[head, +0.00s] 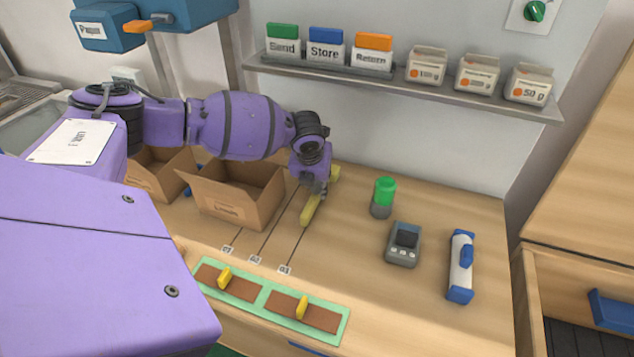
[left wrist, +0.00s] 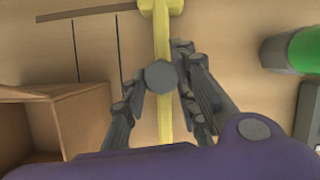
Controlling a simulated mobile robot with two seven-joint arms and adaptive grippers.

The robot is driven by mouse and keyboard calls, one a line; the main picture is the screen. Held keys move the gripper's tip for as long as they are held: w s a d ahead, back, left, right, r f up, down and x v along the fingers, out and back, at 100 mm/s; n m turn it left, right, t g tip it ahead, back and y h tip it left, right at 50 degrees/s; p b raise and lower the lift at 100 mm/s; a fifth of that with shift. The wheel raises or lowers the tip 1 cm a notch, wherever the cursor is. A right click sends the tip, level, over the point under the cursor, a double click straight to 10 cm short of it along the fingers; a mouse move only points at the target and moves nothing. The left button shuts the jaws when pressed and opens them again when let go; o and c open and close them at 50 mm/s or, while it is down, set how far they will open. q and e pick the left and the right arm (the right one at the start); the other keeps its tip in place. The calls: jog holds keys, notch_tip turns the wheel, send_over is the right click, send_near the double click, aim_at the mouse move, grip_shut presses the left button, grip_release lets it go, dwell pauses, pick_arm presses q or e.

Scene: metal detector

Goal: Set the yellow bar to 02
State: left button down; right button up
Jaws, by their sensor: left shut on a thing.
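The yellow bar (head: 310,209) lies on the wooden table, running front to back, in line with the rightmost of several thin dark lines. The small label at that line's front end (head: 285,269) appears to read 03; the middle label (head: 256,259) appears to read 02. My left gripper (head: 318,189) reaches down over the bar and is shut on it. In the left wrist view the bar (left wrist: 162,38) runs up between the fingers (left wrist: 160,95), with a grey round piece (left wrist: 161,76) between them. Two dark lines show to its left. My right gripper is out of view.
An open cardboard box (head: 235,208) stands close left of the gripper. A green-topped cylinder (head: 384,191), a grey meter (head: 403,243) and a blue-white device (head: 461,266) stand right. A green panel (head: 264,297) with yellow sliders is in front. A shelf (head: 400,85) hangs above.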

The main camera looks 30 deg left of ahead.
pick_arm(q)
jog(key=a, duration=0.2)
jog(key=s+a, duration=0.1)
jog(key=shift+a, duration=0.4)
jog(key=c, duration=1.5)
grip_release()
jog(key=shift+w+d, duration=0.1)
jog(key=v, duration=1.2)
jog(key=shift+d, duration=0.1)
jog(key=shift+c, duration=0.3)
